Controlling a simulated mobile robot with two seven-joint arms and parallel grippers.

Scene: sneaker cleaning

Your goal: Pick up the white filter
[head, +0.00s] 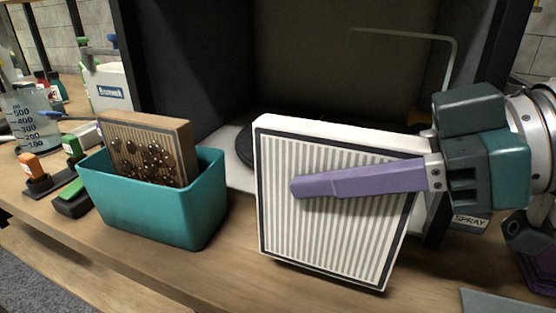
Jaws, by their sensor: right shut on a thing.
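The white filter (325,238) is a square panel with a white frame and a grey striped face. It stands upright, slightly tilted, in front of the dark open box. My right gripper (297,187) comes in from the right and is shut on the filter, with one purple finger flat across its striped face. The other finger is hidden behind the panel. I cannot tell whether the filter's lower edge touches the bench. My left gripper is not in view.
A teal bin (150,213) holding a dirty brown filter (150,150) stands to the left on the wooden bench (225,270). A measuring beaker (30,117) and brushes (36,172) are farther left. The dark box (165,60) is behind. A spray label (469,221) shows at right.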

